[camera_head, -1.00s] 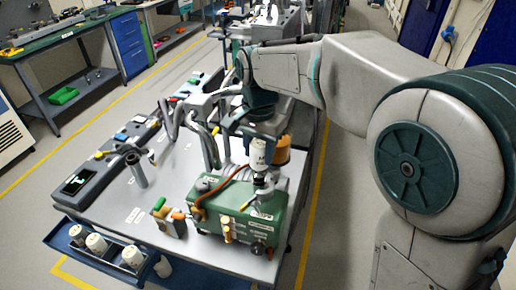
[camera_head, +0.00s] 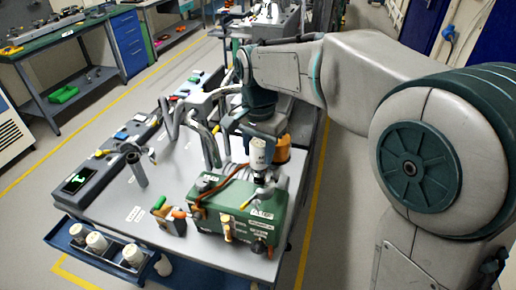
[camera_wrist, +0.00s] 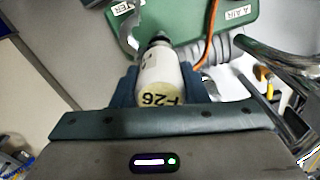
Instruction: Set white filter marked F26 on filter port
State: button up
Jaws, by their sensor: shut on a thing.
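The white filter marked F26 (camera_wrist: 160,78) is a white cylinder held between the jaws of my gripper (camera_wrist: 165,88), its mark readable in the wrist view. In the head view the white filter (camera_head: 259,153) is upright under my gripper (camera_head: 262,138), just above a grey fitting (camera_head: 263,190) on the green pump box. A dark narrow end shows at the filter's far end in the wrist view. Whether it touches the fitting I cannot tell. The green box (camera_head: 225,205) bears labels, one ending in "TER" in the wrist view; the port itself is mostly hidden.
An orange cylinder (camera_head: 283,150) stands close behind the filter. An orange hose (camera_head: 235,178) arches over the box. Grey bent pipes (camera_head: 205,140) rise to the left. A blue tray (camera_head: 70,238) holds several white filters at the front left. The bench top (camera_head: 175,185) has bare room left of the box.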

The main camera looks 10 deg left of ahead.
jog(key=shift+f+b, duration=0.35)
jog(key=shift+f, duration=0.2)
jog(key=shift+r, duration=0.1)
jog(key=o, duration=1.2)
notch_tip(320, 180, up, 13)
jog(key=s+d+f+n+t, duration=0.1)
jog(key=s+d+f, duration=0.1)
jog(key=d, duration=0.6)
jog(key=s+d+f+n+t, duration=0.1)
jog(key=s+d+f, duration=0.15)
jog(key=d, duration=0.65)
jog(key=s+d+f, duration=0.3)
jog(key=s+d+f+n+t, duration=0.1)
jog(key=s+d+f, duration=0.2)
jog(key=f, duration=0.1)
jog(key=s+d+f+n, duration=0.1)
jog(key=s+d+f, duration=0.2)
jog(key=shift+f+t+b, duration=0.2)
jog(key=shift+t+b, duration=0.2)
